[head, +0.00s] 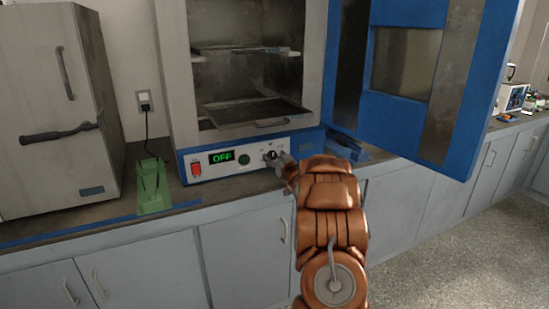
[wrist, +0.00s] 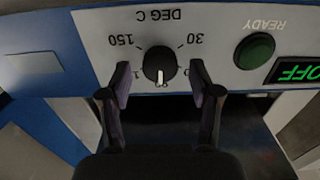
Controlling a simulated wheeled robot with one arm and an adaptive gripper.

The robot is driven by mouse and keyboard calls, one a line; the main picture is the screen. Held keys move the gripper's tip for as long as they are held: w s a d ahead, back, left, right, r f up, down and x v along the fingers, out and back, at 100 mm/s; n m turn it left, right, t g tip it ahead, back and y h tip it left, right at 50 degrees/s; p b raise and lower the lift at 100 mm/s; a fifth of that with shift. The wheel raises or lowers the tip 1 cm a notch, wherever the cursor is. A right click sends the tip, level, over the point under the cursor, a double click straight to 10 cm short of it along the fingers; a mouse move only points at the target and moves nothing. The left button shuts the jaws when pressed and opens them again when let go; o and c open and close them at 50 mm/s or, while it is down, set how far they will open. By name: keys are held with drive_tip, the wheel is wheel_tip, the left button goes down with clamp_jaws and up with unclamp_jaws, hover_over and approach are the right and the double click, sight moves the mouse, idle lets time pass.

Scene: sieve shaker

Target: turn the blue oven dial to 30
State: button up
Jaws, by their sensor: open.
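The blue oven (head: 245,145) has a white control panel with a black round dial (wrist: 160,64), marked "DEG C", "150" and "30". The panel appears upside down in the wrist view. The dial's white pointer faces the bottom of that picture, away from the "30" mark at its upper right. My gripper (wrist: 160,82) is open, with one finger on each side of the dial and gaps between. In the head view my gripper (head: 277,157) is at the panel and partly covers the dial.
The display (head: 221,157) reads "OFF", between a red switch (head: 196,169) and a green button (head: 244,160). The oven door (head: 408,111) stands wide open at right. A green stand (head: 153,190) is left on the counter.

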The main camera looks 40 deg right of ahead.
drive_tip(key=shift+w+r, duration=0.1)
drive_tip(key=shift+w, duration=0.15)
drive_tip(key=c, duration=1.1)
